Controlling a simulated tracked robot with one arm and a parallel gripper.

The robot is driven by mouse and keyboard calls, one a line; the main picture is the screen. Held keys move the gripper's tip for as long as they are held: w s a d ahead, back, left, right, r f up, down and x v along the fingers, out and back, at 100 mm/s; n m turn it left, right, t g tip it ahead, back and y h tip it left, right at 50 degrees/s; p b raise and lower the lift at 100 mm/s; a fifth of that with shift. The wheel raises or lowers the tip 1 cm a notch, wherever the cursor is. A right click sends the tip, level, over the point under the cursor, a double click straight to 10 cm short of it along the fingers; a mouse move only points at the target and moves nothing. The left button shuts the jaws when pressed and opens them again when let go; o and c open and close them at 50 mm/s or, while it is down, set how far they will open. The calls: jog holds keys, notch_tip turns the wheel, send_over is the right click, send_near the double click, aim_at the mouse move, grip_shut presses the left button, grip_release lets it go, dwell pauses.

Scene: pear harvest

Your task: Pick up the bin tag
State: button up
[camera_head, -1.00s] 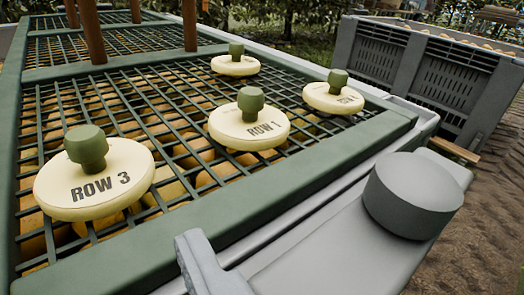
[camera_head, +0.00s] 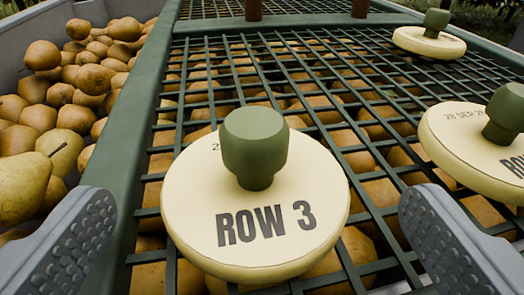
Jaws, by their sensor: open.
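A round cream bin tag marked ROW 3 (camera_head: 270,230) lies flat on the green grid, with a green knob (camera_head: 254,145) standing up from its middle. My gripper (camera_head: 258,235) is open, one grey textured finger at the lower left and one at the lower right. The tag lies between the fingers in the picture, and neither finger appears to touch it. A second cream tag (camera_head: 465,150), its lettering cut off at the right edge, lies to the right. A third tag (camera_head: 430,42) lies farther back; its face is not readable.
The green grid (camera_head: 215,75) covers pears beneath it, inside a green frame bar (camera_head: 140,130). An open heap of pears (camera_head: 60,90) fills the left side. Brown posts (camera_head: 361,8) rise at the back. The second tag lies near my right finger.

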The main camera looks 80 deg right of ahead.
aim_at(263, 184)
jog(key=shift+b+x, duration=0.65)
jog(key=shift+x, duration=1.7)
jog(key=shift+s, duration=0.1)
jog(key=c, duration=1.1)
